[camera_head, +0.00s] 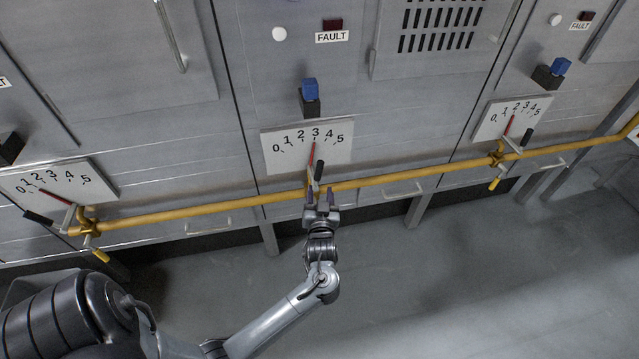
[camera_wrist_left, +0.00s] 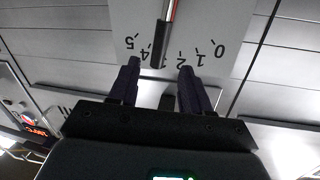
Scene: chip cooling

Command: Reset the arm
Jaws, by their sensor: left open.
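My left gripper (camera_head: 321,194) is open at the middle panel, with its fingers below the middle dial plate (camera_head: 280,150). The red pointer of that dial points near 3. A dark lever handle (camera_head: 319,171) stands just ahead of the fingers. In the left wrist view the two fingers of my left gripper (camera_wrist_left: 157,80) are apart, and the upside-down dial plate (camera_wrist_left: 222,22) and the dark handle (camera_wrist_left: 160,45) show between and beyond them. Whether the fingers touch the handle I cannot tell. My right gripper is not in view.
A yellow pipe (camera_head: 250,199) runs across the cabinets behind the gripper. A left dial (camera_head: 90,168) points near 1 and a right dial (camera_head: 490,125) near 2. Blue-topped switches (camera_head: 310,88) (camera_head: 560,66) sit above the middle and right dials. The grey floor (camera_head: 430,290) is clear at right.

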